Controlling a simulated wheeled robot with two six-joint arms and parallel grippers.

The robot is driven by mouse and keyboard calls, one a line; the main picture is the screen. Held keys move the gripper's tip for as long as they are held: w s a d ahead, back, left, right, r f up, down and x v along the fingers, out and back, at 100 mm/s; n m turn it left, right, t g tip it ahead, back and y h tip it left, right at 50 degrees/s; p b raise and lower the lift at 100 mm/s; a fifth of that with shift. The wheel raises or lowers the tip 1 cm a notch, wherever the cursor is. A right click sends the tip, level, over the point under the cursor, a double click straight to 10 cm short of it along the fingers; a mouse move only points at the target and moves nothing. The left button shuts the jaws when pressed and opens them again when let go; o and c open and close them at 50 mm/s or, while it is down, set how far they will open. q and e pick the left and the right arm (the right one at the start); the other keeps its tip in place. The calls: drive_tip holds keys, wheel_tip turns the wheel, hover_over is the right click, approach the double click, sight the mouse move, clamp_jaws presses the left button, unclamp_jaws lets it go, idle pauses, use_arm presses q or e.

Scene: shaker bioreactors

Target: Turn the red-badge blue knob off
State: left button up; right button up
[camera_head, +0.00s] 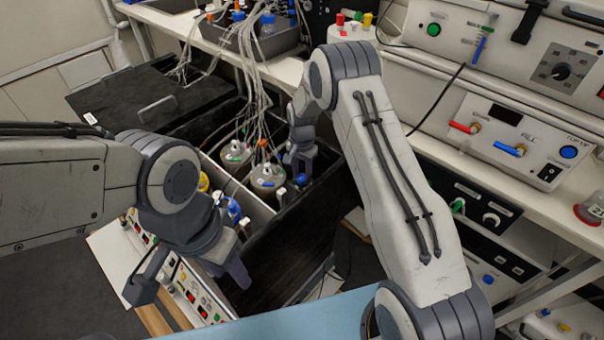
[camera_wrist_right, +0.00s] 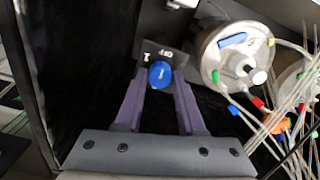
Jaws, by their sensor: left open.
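A blue knob (camera_wrist_right: 160,73) sits on a small dark panel with white marks in the right wrist view. It also shows in the head view (camera_head: 301,180), below my right gripper. My right gripper (camera_wrist_right: 163,80) has its two fingertips on either side of this knob. I cannot tell whether they press on it. No red badge can be made out beside the knob; the fingers may hide it.
Lidded vessels (camera_head: 268,179) with many thin tubes stand in the open black box (camera_head: 312,235) beside my right gripper. One vessel (camera_wrist_right: 236,60) is close to the right finger. A shelf with instruments (camera_head: 515,140) runs along the right.

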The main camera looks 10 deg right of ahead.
sight(302, 177)
drive_tip(key=o, duration=0.3)
drive_tip(key=shift+r, duration=0.15)
wheel_tip(302, 177, up, 10)
drive_tip(key=b, duration=0.1)
drive_tip(key=shift+r, duration=0.15)
idle(0.4)
